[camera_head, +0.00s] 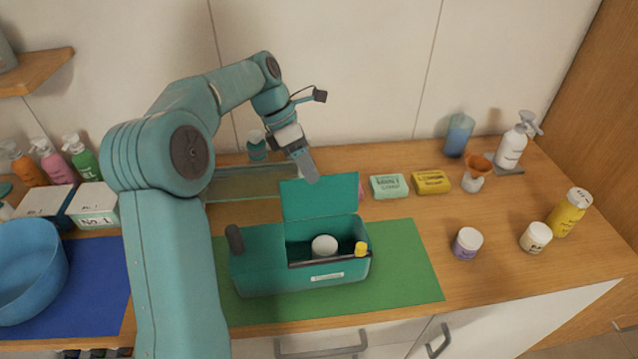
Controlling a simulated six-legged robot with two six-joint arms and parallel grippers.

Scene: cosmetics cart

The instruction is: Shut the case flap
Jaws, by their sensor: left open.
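A teal case (262,272) stands on a green mat (408,262). Its flap (318,199) is raised and stands upright at the back edge. The right part of the case is open and shows a white round item (324,246) and a small yellow-capped item (361,248) at its front right corner. My left gripper (309,170) is open and empty, above and behind the top edge of the flap, pointing down. I cannot tell whether it touches the flap. My left arm hides the left part of the counter. My right gripper is not in view.
Mint and yellow soap boxes (431,182) lie behind the mat. Small jars (467,243), a yellow bottle (569,212) and a white pump bottle (513,146) stand at the right. A blue bowl (28,270) and several pump bottles are at the left.

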